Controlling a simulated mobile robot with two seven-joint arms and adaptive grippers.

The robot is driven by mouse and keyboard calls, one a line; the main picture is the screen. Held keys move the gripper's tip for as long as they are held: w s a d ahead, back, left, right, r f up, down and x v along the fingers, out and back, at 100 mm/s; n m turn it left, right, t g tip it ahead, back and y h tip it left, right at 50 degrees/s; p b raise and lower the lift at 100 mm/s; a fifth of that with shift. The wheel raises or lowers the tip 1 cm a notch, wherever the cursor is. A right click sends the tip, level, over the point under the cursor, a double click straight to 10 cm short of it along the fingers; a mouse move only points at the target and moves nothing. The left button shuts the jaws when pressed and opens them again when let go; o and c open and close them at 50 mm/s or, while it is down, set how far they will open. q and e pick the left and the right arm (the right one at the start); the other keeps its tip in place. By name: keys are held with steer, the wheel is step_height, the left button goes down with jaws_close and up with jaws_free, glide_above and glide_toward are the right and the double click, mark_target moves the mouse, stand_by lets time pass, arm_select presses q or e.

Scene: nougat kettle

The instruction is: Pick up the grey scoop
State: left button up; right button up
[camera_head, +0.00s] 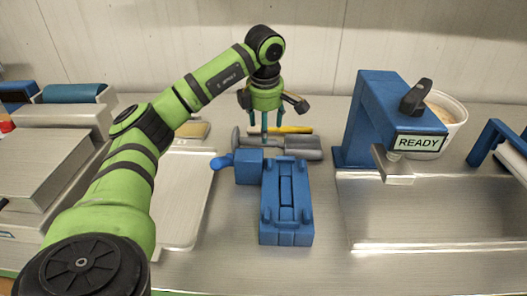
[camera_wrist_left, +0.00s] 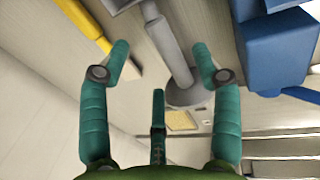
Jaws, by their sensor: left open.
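The grey scoop (camera_head: 303,142) lies on the steel worktop behind the blue fixture, its broad end to the right and a round grey disc at its left end. In the left wrist view the grey scoop's handle (camera_wrist_left: 168,42) runs between my fingers, with the disc below. My left gripper (camera_head: 266,130) points down over the scoop's handle. In the wrist view my left gripper (camera_wrist_left: 160,58) has its teal fingers spread, with visible gaps beside the handle. I cannot tell the height left above it. My right gripper is not in view.
A yellow-handled tool (camera_head: 295,130) lies just behind the scoop. The blue fixture (camera_head: 287,205) with its lever stands in front. A blue "READY" machine (camera_head: 365,115) and a white pot (camera_head: 446,125) stand right. A pale tray (camera_head: 183,200) lies left. The wall is close behind.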

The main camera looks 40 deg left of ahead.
arm_select(q)
steer(key=f, duration=0.3)
steer(key=f+p, duration=0.1)
steer(key=f, duration=0.1)
steer(key=shift+w+a+f, duration=0.2)
steer(key=shift+w+a, duration=0.1)
steer(key=shift+a, duration=0.1)
steer(key=shift+w+f, duration=0.1)
steer(key=shift+f, duration=0.3)
steer(key=shift+c, duration=0.8)
jaws_close()
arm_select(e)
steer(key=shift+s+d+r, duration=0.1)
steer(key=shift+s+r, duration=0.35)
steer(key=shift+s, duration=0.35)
